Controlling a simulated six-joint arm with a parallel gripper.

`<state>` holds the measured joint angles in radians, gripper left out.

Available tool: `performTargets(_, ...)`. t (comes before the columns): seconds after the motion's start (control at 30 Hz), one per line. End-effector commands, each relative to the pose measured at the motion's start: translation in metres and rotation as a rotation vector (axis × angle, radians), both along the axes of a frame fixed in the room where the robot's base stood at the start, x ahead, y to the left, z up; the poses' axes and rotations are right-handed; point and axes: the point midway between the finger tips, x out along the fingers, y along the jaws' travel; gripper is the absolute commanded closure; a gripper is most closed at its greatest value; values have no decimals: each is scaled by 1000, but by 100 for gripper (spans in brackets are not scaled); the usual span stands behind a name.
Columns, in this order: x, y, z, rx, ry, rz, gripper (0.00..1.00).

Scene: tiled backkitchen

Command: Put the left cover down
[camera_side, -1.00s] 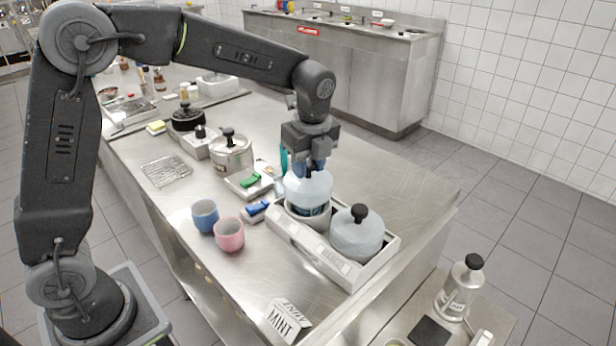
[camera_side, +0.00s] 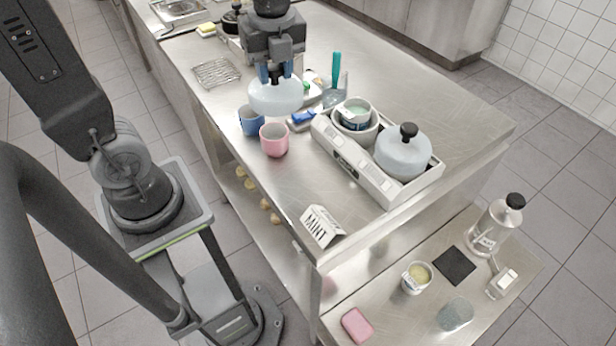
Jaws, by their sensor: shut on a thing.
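My gripper (camera_side: 275,74) is shut on the knob of the left cover (camera_side: 275,97), a pale translucent blue dome. It holds the cover up above the table, just behind the blue and pink cups, left of the white two-place holder (camera_side: 366,176). The holder's left place is uncovered and shows a pot (camera_side: 353,127) with a smaller labelled tub inside. The right cover (camera_side: 403,154), a similar dome with a black knob, sits in the holder's right place.
A blue cup (camera_side: 251,122) and a pink cup (camera_side: 274,142) stand close to the held cover. A wire rack (camera_side: 216,73) lies to the left. A MINT sign (camera_side: 321,226) stands near the front corner. The steel table (camera_side: 440,100) is bare behind the holder.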

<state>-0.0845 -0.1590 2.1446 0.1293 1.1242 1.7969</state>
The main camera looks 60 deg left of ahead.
Motion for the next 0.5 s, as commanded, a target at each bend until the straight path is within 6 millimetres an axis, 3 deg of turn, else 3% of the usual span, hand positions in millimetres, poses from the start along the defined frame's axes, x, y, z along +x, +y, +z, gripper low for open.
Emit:
performTargets(0.1, -17, 3, -7, 0, -1, 2, 91)
performTargets(0.23, -23, -3, -15, -1, 2, -5, 91)
performTargets(0.5, -15, -57, -48, 1, 5, -11, 91)
